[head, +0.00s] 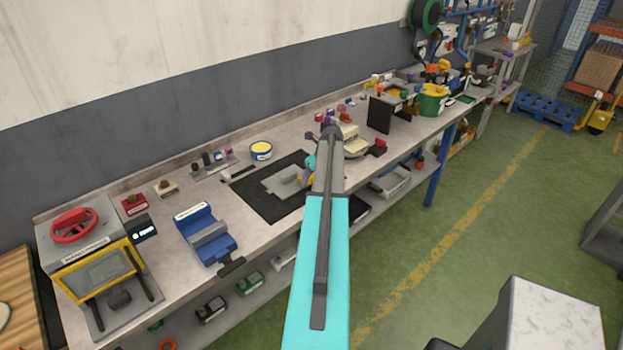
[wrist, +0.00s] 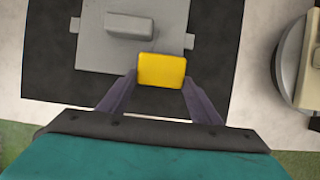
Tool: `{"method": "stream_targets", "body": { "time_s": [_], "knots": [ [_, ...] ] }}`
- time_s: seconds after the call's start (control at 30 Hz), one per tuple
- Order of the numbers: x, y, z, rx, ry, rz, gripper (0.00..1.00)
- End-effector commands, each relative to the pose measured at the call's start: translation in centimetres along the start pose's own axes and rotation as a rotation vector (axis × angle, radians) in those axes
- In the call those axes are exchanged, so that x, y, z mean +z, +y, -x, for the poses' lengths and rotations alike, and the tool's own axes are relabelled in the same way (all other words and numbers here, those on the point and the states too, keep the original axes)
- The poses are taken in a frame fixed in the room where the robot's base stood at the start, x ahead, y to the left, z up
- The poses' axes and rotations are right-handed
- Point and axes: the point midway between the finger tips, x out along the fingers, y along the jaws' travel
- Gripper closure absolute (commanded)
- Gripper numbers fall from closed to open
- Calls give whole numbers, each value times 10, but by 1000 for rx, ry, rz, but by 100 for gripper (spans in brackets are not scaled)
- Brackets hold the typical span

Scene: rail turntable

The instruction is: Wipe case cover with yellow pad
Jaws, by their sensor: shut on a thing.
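The case cover (wrist: 94,41) is a flat grey plate with a raised block on it. It lies on a black mat (wrist: 46,78), and it also shows in the head view (head: 283,184) left of my arm. My gripper (wrist: 161,80) is shut on the yellow pad (wrist: 162,71), which sits between the two fingertips at the near edge of the cover. I cannot tell whether the pad touches the cover. In the head view my arm hides most of the gripper and pad.
A yellow-topped tin (head: 261,151) stands behind the mat. A blue vise-like fixture (head: 206,234) and a machine with a red wheel (head: 76,225) stand to the left. In the wrist view a round grey base with a cream part (wrist: 305,70) is at the right.

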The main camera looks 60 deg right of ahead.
Motion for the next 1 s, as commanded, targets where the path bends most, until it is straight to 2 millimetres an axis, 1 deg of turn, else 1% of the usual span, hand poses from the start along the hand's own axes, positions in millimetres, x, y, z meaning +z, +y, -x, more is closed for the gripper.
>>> {"method": "stream_targets", "body": {
  "time_s": [0.03,0.17,0.53,1.0],
  "knots": [
    [0,-3,-1,0,1,-1,60],
    [-1,-6,-1,0,1,-1,60],
    [-2,-6,-1,-1,2,0,60],
    [-2,14,0,1,2,0,60]
  ]
}}
